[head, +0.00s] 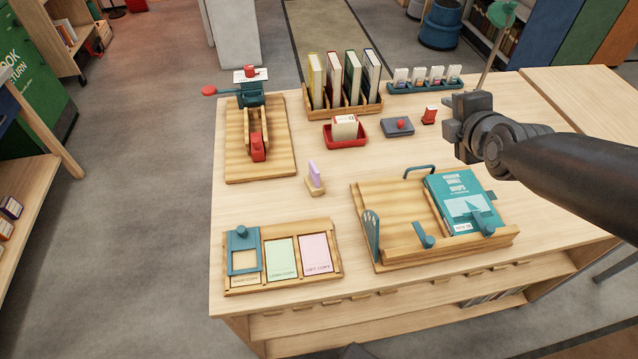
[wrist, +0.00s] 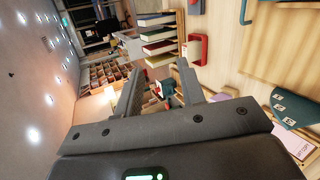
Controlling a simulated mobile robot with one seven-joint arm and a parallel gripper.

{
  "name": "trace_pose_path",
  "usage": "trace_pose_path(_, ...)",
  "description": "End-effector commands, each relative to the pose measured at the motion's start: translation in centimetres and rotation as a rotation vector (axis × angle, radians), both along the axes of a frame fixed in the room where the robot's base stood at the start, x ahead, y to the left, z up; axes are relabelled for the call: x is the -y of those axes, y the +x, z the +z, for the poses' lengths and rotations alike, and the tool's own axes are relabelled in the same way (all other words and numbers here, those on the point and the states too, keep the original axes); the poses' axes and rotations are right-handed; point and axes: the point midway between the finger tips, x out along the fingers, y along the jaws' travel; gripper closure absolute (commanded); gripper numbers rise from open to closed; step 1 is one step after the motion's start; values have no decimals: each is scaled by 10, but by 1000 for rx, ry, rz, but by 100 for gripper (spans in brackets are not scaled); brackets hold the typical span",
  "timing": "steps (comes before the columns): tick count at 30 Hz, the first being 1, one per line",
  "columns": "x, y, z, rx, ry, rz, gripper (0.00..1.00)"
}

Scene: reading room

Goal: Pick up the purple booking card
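The purple booking card (head: 315,173) stands upright in a small wooden holder (head: 315,186) near the middle of the table in the head view. In the wrist view a small lilac patch (wrist: 219,97) beside the right finger looks like this card, partly hidden. My gripper (head: 462,127) is above the right side of the table, well to the right of the card. In the wrist view my gripper (wrist: 157,80) has its two fingers apart, with nothing held between them.
A wooden tray (head: 395,195) with a teal book (head: 465,203) lies right of the card. A card tray (head: 335,265) lies in front, a red tray (head: 360,139) behind, and a wooden stamping stand (head: 285,160) at left. Bare tabletop surrounds the holder.

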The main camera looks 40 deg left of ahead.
Motion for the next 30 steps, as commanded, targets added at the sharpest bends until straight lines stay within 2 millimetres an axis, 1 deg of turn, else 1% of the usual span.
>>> trace_pose_path(1, -18, -2, -2, 59, -43, 58, 64)
trace_pose_path(5, -56, -7, -2, 245, -159, 195, 64)
trace_pose_path(6, -67, -9, -1, 307, -194, 236, 64)
trace_pose_path(8, -85, -14, 0, 400, -246, 295, 64)
trace_pose_path(12, -125, -31, 6, 631, -363, 421, 64)
trace_pose_path(15, -150, -44, 12, 789, -434, 491, 64)
trace_pose_path(21, -183, -69, 23, 1027, -532, 573, 64)
trace_pose_path(30, -218, -105, 39, 1307, -629, 640, 64)
